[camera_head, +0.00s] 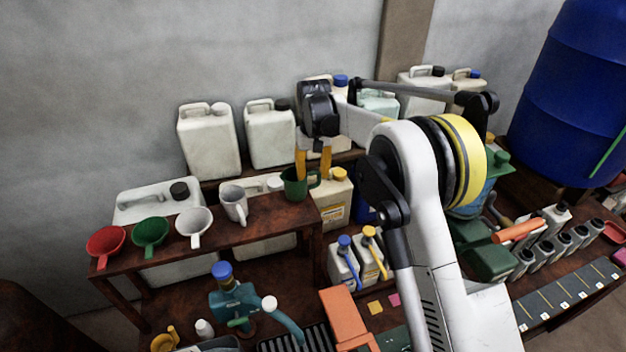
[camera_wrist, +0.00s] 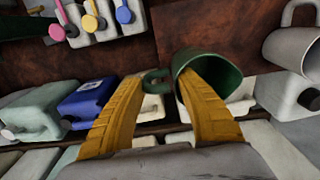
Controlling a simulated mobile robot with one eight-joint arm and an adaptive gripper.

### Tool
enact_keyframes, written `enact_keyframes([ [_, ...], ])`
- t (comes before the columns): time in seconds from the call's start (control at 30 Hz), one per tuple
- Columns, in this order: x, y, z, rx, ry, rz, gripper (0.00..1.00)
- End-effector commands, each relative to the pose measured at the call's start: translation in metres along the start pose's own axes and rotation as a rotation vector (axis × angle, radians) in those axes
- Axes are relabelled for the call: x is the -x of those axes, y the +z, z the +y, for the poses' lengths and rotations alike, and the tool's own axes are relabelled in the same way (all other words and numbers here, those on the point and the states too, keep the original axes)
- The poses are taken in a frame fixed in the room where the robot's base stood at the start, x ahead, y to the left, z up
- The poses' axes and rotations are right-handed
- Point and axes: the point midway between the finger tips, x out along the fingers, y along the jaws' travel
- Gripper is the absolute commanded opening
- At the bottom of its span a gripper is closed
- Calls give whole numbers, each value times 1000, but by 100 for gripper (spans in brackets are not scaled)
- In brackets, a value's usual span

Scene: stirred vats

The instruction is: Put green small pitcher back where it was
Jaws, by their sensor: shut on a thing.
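The green small pitcher (camera_head: 292,189) is at the right end of the raised brown shelf (camera_head: 262,222) in the head view. My gripper (camera_head: 312,178) is above it, pointing down, with its yellow fingers shut on it. In the wrist view the green small pitcher (camera_wrist: 222,72) shows its open mouth, with one finger of my gripper (camera_wrist: 165,85) at its rim and its handle lying between the fingers. The pitcher looks about upright. I cannot tell whether its base touches the shelf.
A white-grey pitcher (camera_head: 234,202) stands left of the green one, and white (camera_head: 194,226), green (camera_head: 151,232) and red (camera_head: 106,241) funnels sit farther left. Pale canisters (camera_head: 209,145) stand behind. A yellow-capped canister (camera_head: 334,200) is close on the right.

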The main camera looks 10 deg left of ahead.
Motion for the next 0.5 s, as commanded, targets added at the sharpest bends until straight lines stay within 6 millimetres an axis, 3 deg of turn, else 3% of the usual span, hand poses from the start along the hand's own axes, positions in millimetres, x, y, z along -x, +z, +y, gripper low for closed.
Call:
enact_keyframes([
  [0.13, -19, 0, 0, 0, 0, 0, 1],
  [0.5, -25, 0, 1, 0, 0, 0, 1],
])
